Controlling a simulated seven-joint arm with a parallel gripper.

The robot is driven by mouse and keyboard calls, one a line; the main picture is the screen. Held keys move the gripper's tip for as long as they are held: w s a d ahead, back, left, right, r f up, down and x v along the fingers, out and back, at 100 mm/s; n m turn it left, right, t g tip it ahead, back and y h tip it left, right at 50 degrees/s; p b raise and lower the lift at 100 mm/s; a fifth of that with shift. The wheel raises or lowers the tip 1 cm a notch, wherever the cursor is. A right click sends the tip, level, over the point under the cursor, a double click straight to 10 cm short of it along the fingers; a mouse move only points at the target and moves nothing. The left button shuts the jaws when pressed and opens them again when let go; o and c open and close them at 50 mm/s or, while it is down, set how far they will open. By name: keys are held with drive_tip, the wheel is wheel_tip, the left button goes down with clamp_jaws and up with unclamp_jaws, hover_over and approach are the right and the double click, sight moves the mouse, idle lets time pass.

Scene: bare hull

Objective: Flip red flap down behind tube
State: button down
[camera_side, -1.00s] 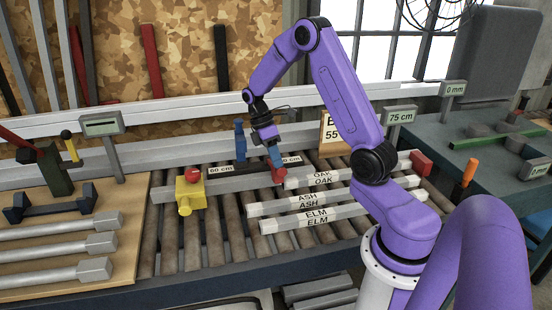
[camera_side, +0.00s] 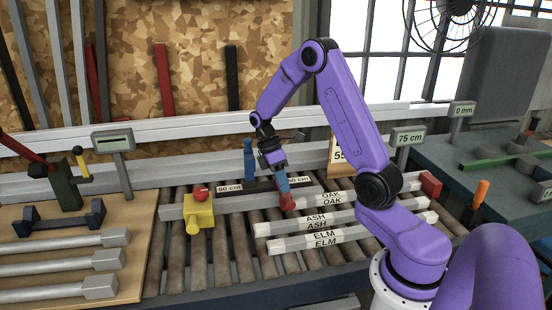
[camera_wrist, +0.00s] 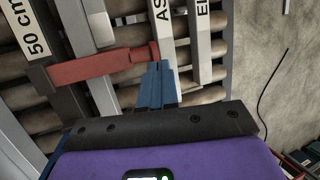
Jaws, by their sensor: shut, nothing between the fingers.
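In the wrist view the red flap (camera_wrist: 95,67) runs from the dark rail marked 50 cm (camera_wrist: 70,103) across a pale tube (camera_wrist: 98,22) to near the ASH tube (camera_wrist: 166,22). My gripper (camera_side: 284,188) points down with its blue fingers together and nothing between them. In the wrist view my gripper (camera_wrist: 158,66) is beside the flap's free end. I cannot tell whether they touch.
The ELM tube (camera_side: 345,235) lies parallel in front, on rollers (camera_side: 222,265). A yellow block with a red knob (camera_side: 199,212) stands left, and a blue upright piece (camera_side: 249,158) behind. A wooden board (camera_side: 148,245) with grey bars is far left.

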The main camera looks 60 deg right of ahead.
wheel_tip(320, 180, up, 10)
drive_tip(key=w+a, duration=0.2)
drive_tip(key=s+a+n+t+h, duration=0.1)
drive_tip(key=s+a, duration=0.2)
drive_tip(key=a, duration=0.5)
drive_tip(key=s+a+t, duration=0.1)
drive_tip(key=s+a, duration=0.2)
drive_tip(key=s, duration=0.4)
drive_tip(key=s+a+n+t, duration=0.1)
drive_tip(key=s+a, duration=0.2)
drive_tip(key=s, duration=0.4)
drive_tip(key=s+a+f+n+t+y, duration=0.1)
drive_tip(key=s+a, duration=0.3)
drive_tip(key=s, duration=0.3)
drive_tip(key=shift+s+t, duration=0.4)
drive_tip(key=shift+a, duration=0.1)
